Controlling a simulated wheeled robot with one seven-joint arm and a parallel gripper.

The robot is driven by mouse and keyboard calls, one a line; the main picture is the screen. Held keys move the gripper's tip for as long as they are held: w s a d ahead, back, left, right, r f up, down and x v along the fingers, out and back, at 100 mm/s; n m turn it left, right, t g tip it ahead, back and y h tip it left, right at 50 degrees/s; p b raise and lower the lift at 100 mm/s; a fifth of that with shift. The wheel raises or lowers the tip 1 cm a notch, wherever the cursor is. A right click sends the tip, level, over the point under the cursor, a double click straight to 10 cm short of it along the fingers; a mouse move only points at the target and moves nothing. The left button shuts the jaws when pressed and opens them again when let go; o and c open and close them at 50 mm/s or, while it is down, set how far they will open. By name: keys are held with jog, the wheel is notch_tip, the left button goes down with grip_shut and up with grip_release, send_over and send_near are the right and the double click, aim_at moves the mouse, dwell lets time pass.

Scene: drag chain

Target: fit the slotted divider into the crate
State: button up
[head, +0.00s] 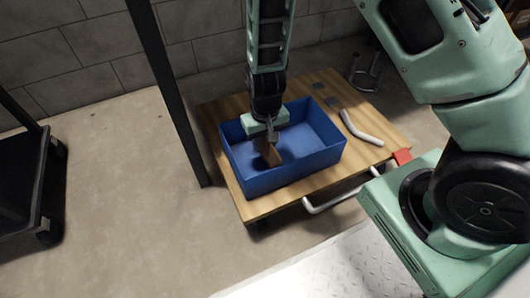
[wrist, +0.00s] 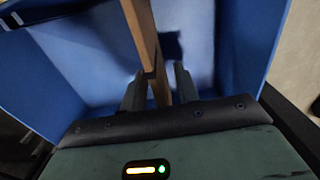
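The blue crate (head: 262,178) sits on a wooden board, and its blue walls also fill much of the wrist view (wrist: 50,70). The brown wooden divider (head: 269,153) is inside the crate, on edge, directly under my gripper (head: 269,134). In the wrist view the divider (wrist: 139,25) runs from the top edge down between the two fingers of my gripper (wrist: 159,80), slanting slightly. A notch shows in it near the fingertips. The fingers stand apart, one on each side of the divider, and a small gap seems to show on the right. The divider's lower edge is hidden.
The wooden board (head: 233,193) has a white handle (head: 336,197) in front. A dark post (head: 170,95) stands close on the left, and a black cart (head: 28,185) farther left.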

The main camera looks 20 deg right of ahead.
grip_shut()
jog(key=shift+r, duration=0.1)
